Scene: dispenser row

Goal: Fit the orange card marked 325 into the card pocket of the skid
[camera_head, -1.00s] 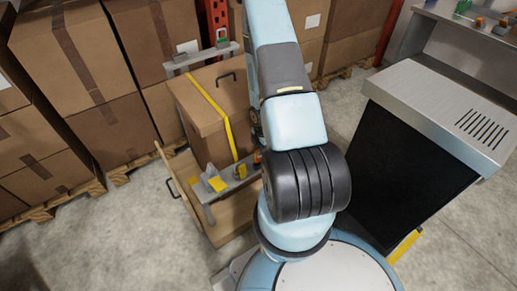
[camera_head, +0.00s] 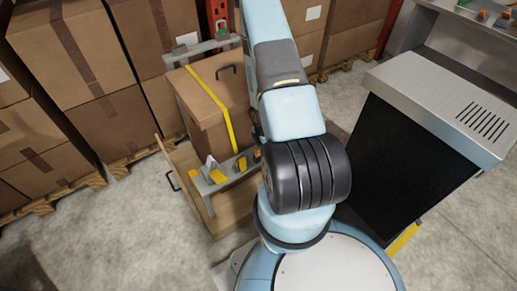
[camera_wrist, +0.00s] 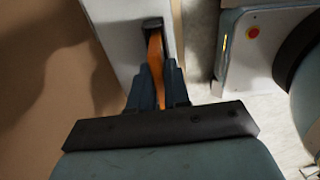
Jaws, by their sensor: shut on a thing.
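My gripper (camera_wrist: 159,88) is shut on the orange card (camera_wrist: 155,62) in the wrist view. The card sticks out beyond the fingertips, with its far end at a dark opening (camera_wrist: 152,23) in a pale grey panel (camera_wrist: 118,40). I take the opening for the card pocket. I cannot tell how deep the card's end sits in it, and the number on the card cannot be read. In the head view the skid (camera_head: 214,216) is a wooden base with a grey rail (camera_head: 217,183), left of my arm. My gripper is hidden there behind my arm.
A strapped brown box (camera_head: 209,118) stands on the skid, with yellow blocks (camera_head: 217,177) on the rail. Stacked cartons (camera_head: 60,70) fill the back left. A dark cabinet with a metal top (camera_head: 440,105) stands at right. Bare floor (camera_head: 110,225) lies at front left.

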